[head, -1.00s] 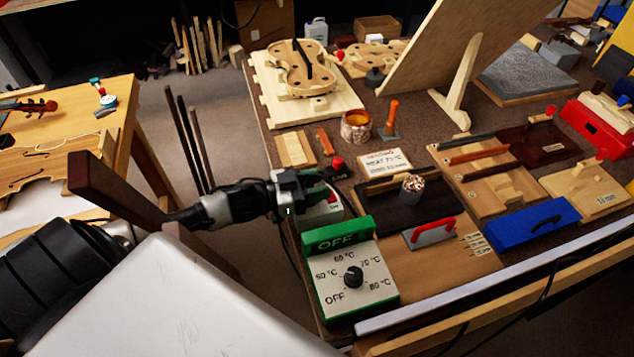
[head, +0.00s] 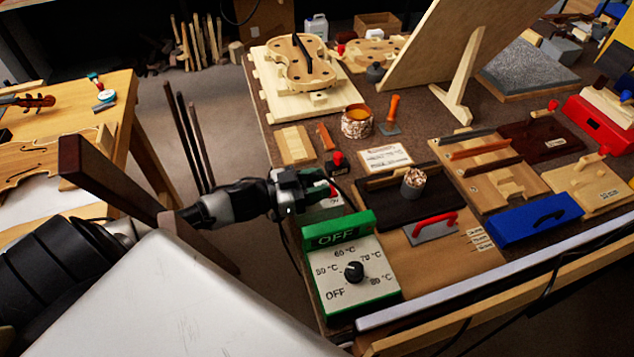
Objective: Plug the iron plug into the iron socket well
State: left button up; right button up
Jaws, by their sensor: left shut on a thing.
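My left gripper (head: 312,187) is at the left edge of the bench, beside the green temperature box. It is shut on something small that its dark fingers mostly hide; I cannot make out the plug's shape. Just past the fingertips is a small box with a pale top (head: 331,203) and a red part, partly covered by the gripper. It may be the iron socket, but its well is hidden. A dark cable runs close by the gripper. I cannot tell whether the held thing touches the box. My right gripper is not in view.
The green temperature box (head: 352,258) reads OFF and stands in front. A dark tray (head: 385,208) with a short cylinder (head: 413,182) lies to the right. A red-handled tool (head: 432,228) and a blue box (head: 534,219) are farther right. A violin body (head: 302,62) lies behind.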

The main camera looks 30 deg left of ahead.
pick_arm(q)
jog(key=o, duration=1)
jog(key=shift+f, duration=0.1)
jog(key=shift+c, duration=0.2)
jog(key=v, duration=1)
jog(key=shift+s+a, duration=0.25)
jog(key=shift+s, duration=0.05)
